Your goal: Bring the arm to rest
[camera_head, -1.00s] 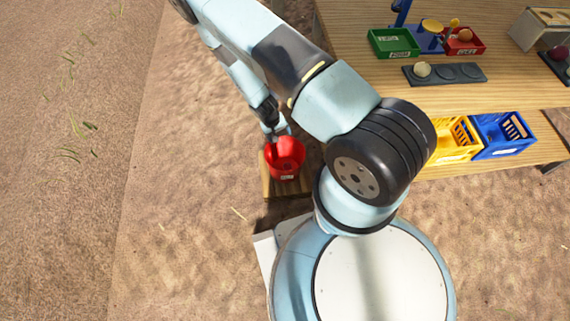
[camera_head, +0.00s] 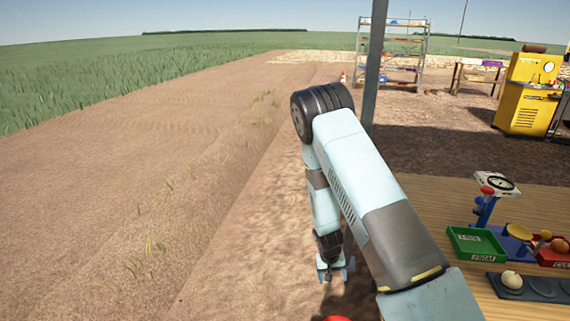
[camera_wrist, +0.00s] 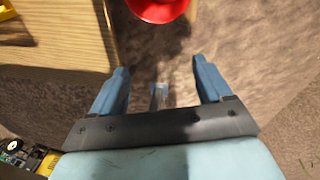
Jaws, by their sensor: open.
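My gripper (camera_head: 335,268) hangs pointing down over the bare ground, left of the wooden table (camera_head: 445,205). In the wrist view my gripper (camera_wrist: 162,88) has its two blue fingers wide apart with nothing between them. A red bucket (camera_wrist: 158,8) shows at the top edge of the wrist view, beyond the fingertips and apart from them. Only a sliver of the red bucket (camera_head: 338,319) shows at the bottom edge of the head view. My upper arm crosses the head view and hides part of the table edge.
On the table stand a scale (camera_head: 494,185), a green tray (camera_head: 474,243), a red tray (camera_head: 552,257) and a dark holder (camera_head: 535,288) with an onion (camera_head: 511,279). A grey post (camera_head: 375,65) rises behind my arm. The ground on the left is clear.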

